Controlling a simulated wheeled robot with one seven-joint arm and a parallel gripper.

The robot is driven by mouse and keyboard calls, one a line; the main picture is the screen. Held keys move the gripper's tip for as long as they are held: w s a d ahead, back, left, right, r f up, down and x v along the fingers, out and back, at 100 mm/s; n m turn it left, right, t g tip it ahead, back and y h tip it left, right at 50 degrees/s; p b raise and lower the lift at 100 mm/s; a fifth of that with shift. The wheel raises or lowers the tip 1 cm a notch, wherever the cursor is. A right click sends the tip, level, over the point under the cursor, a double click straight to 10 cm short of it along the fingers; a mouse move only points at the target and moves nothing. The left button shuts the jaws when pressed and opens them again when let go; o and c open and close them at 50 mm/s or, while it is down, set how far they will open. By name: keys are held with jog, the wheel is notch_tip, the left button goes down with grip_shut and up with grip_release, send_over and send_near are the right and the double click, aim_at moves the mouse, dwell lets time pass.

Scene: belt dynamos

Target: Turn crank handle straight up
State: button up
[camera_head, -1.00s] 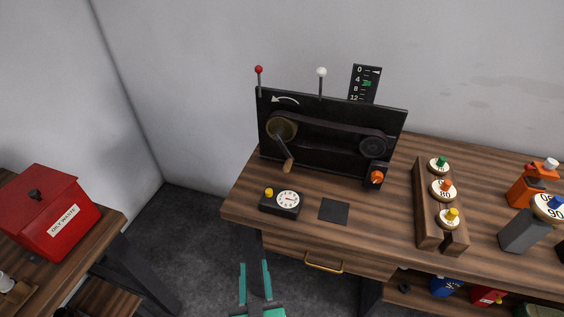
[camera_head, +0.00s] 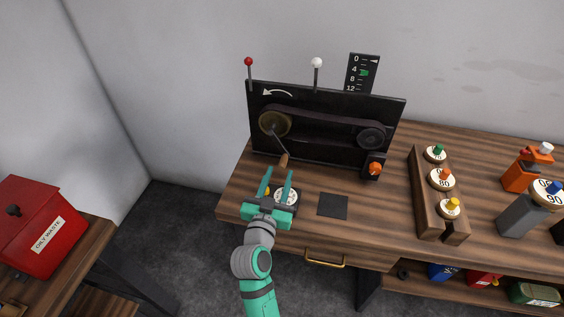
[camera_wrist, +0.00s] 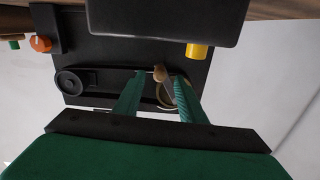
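The crank has a brown wooden handle (camera_head: 283,160) on a thin metal arm that slopes down and right from the brass pulley (camera_head: 274,123) on the black panel (camera_head: 325,112). The handle hangs low, below the pulley. My gripper (camera_head: 278,172) is open just in front of it, above the timer box. In the wrist view my gripper (camera_wrist: 159,76) has its two teal fingers apart, with the handle (camera_wrist: 162,75) showing between their tips. I cannot tell how deep the handle lies between them. Neither finger clearly touches it.
A belt runs to a second pulley (camera_head: 370,137) beside an orange knob (camera_head: 375,168). The timer box (camera_head: 285,196) is partly hidden under my gripper. A dark square pad (camera_head: 333,206) and a wooden weight rack (camera_head: 422,205) are to the right. Red-topped and white-topped levers rise above the panel.

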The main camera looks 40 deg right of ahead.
aim_at(283, 163)
jog(key=x, duration=0.5)
jog(key=shift+w, duration=0.2)
jog(key=shift+w+d, duration=0.15)
jog(key=shift+d, duration=0.35)
grip_shut()
